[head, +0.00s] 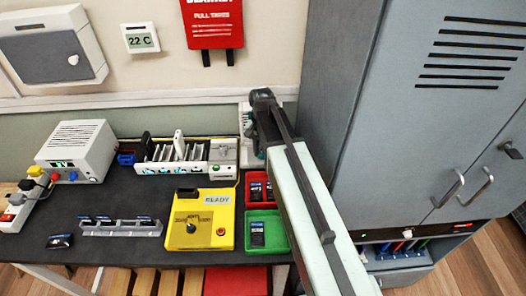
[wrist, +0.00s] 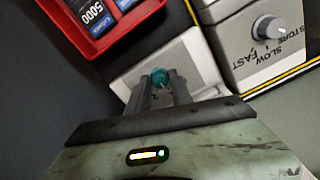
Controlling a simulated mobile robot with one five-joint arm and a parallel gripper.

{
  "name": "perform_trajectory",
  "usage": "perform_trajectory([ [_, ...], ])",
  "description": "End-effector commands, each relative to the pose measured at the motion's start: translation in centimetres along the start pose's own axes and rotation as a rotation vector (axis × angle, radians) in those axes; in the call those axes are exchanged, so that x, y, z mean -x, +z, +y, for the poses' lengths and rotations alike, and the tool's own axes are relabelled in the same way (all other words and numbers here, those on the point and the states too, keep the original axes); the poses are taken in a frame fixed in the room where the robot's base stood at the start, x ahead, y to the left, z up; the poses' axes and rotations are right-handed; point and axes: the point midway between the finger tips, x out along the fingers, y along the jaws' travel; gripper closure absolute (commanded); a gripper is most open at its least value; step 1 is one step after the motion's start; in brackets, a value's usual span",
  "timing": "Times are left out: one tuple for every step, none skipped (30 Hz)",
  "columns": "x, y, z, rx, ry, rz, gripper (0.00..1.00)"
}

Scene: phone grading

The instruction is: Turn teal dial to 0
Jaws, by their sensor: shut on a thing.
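The teal dial (wrist: 160,77) sits on a white box (wrist: 205,65) in the wrist view. My gripper (wrist: 158,88) is shut on the dial, with one finger on each side of it. The fingers hide much of the dial, and I cannot read its scale or pointer. In the head view the white box (head: 246,122) stands at the back right of the dark table, partly behind my arm. The dial and my fingertips are hidden there.
A grey unit with a knob (wrist: 268,28) marked SLOW, FAST and STORE stands close to the right in the wrist view. A red tray (wrist: 92,47) with battery-like packs lies to the left. A tall grey cabinet (head: 400,120) stands right of my arm.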

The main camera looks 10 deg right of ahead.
Motion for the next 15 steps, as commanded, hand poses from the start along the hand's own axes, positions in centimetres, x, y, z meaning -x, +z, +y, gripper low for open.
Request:
perform_trajectory([
  [-0.07,0.24,0.15,0.006,0.004,-0.007,1.0],
  [-0.07,0.25,0.15,0.01,0.004,-0.007,1.0],
  [-0.08,0.26,0.15,0.017,0.004,-0.007,1.0],
  [-0.08,0.26,0.16,0.023,0.004,-0.008,1.0],
  [-0.08,0.26,0.16,0.029,0.003,-0.008,1.0],
  [-0.08,0.27,0.16,0.04,0.003,-0.008,1.0],
  [-0.08,0.26,0.16,0.05,0.003,-0.008,1.0],
  [-0.08,0.26,0.16,0.061,0.003,-0.008,1.0],
  [-0.09,0.27,0.16,0.078,0.003,-0.008,1.0],
  [-0.09,0.27,0.16,0.093,0.003,-0.008,1.0],
  [-0.09,0.27,0.17,0.109,0.003,-0.008,1.0],
  [-0.09,0.27,0.17,0.133,0.003,-0.008,1.0],
  [-0.09,0.27,0.17,0.154,0.003,-0.008,1.0],
  [-0.09,0.27,0.17,0.176,0.002,-0.008,1.0],
  [-0.09,0.27,0.17,0.209,0.002,-0.008,1.0],
])
